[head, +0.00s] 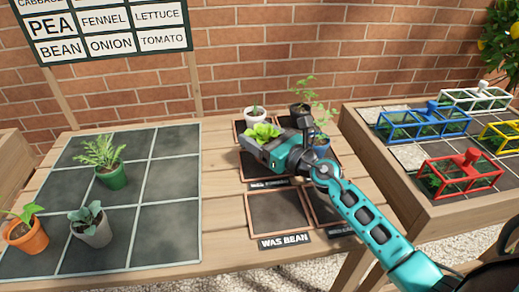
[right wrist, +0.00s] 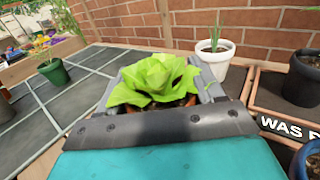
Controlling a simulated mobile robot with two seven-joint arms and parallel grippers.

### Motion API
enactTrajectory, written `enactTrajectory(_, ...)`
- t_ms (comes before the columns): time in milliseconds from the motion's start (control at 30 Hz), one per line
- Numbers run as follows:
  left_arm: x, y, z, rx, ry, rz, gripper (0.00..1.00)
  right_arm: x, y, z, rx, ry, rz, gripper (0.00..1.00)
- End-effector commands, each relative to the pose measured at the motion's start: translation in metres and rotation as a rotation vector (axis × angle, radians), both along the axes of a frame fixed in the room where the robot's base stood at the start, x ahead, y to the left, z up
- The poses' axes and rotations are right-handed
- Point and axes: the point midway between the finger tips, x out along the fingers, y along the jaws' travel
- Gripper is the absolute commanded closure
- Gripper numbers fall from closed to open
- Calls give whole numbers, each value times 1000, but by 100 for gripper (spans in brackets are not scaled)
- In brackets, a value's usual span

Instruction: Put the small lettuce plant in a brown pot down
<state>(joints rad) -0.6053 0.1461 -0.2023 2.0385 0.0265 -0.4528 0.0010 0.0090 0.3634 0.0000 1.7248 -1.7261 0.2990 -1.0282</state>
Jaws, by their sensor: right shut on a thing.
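The small lettuce plant (head: 262,131) has bright green leaves and is held by my right gripper (head: 257,149), in front of the back wall of the planting table. In the right wrist view the lettuce (right wrist: 150,80) sits upright between the jaws of the gripper (right wrist: 158,108). Only a sliver of its brown pot (right wrist: 191,100) shows; the jaws hide the rest. In the head view the gripper and plant are over the framed dark squares on the right part of the table. Whether the pot's base touches anything is hidden. My left gripper is out of view.
A white pot (head: 254,114), a dark pot (head: 299,109) and a blue pot (head: 321,146) stand close around. The "WAS BEAN" square (head: 278,212) is empty. Left, a tiled dark mat (head: 160,220) holds green (head: 111,177), grey (head: 91,230) and orange (head: 26,236) pots.

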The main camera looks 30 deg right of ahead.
Motion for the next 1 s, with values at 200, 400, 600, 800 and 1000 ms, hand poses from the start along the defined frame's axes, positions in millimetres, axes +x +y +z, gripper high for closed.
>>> enactTrajectory(200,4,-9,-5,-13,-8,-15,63,0,0,-21,1,-2,0,67)
enactTrajectory(400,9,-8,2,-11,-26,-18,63,0,0,-19,1,-2,0,67)
enactTrajectory(600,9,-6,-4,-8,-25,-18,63,0,0,-25,0,-1,0,67)
enactTrajectory(800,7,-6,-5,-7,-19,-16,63,0,0,-23,1,0,0,14)
enactTrajectory(1000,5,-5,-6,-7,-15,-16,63,0,0,-23,0,0,0,8)
